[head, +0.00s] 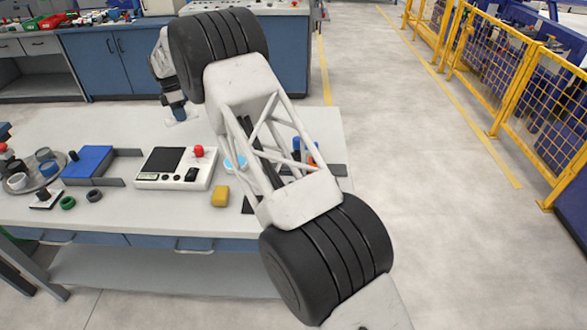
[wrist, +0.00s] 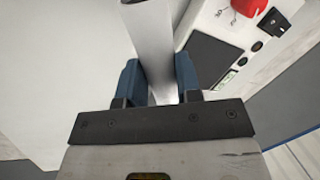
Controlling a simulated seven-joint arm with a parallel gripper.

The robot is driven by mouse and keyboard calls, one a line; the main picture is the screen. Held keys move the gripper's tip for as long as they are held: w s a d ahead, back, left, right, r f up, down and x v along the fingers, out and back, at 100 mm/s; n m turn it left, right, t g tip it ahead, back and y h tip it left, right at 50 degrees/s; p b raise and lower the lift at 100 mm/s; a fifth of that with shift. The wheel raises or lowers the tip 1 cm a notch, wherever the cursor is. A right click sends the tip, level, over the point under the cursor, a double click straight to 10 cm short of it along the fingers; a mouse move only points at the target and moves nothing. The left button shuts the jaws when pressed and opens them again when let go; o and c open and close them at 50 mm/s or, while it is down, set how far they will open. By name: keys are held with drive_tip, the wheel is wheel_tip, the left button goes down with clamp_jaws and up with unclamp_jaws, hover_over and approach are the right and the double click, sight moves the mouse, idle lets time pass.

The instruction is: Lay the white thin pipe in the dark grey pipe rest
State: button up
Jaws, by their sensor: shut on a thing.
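The white thin pipe (wrist: 150,40) is held between the blue fingers of my gripper (wrist: 158,80) in the wrist view. It runs from the fingers out past the top edge of that view. In the head view my gripper (head: 178,103) is over the back part of the table, partly hidden by my arm, and little of the pipe can be made out there. I cannot pick out the dark grey pipe rest for certain. Dark grey pieces show on the table right of my arm (head: 335,170), and my arm covers part of that area.
The white table (head: 120,212) carries a control box (head: 174,168) with a red knob, a yellow block (head: 220,196), a blue block (head: 88,160) and a round tray (head: 35,184) with several rings. Blue cabinets stand behind. The table's back left is clear.

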drive_tip(key=s+d+m+t+y, duration=0.15)
drive_tip(key=s+d+m, duration=0.35)
drive_tip(key=d+m, duration=0.65)
drive_tip(key=s+d+m+y, duration=0.3)
drive_tip(key=s+d+m, duration=0.2)
drive_tip(key=d+m, duration=0.65)
drive_tip(key=s+d+f+m+t, duration=0.1)
drive_tip(key=s+d+m, duration=0.5)
drive_tip(key=s+d+f+m+t+h, duration=0.1)
drive_tip(key=s+d+m, duration=0.5)
drive_tip(key=d, duration=0.1)
drive_tip(key=s+d+f+m+t+h, duration=0.1)
drive_tip(key=s+d+m, duration=0.5)
drive_tip(key=d, duration=0.1)
drive_tip(key=shift+s+f, duration=0.2)
drive_tip(key=shift+f, duration=0.05)
drive_tip(key=shift+s+d+f+m+h, duration=0.1)
drive_tip(key=shift+s+d+m+h, duration=0.1)
drive_tip(key=shift+s+d+m, duration=0.25)
drive_tip(key=shift+s+d+f+m+h, duration=0.1)
drive_tip(key=shift+s+d+m+h, duration=0.1)
drive_tip(key=shift+s+m, duration=0.35)
drive_tip(key=shift+w, duration=0.1)
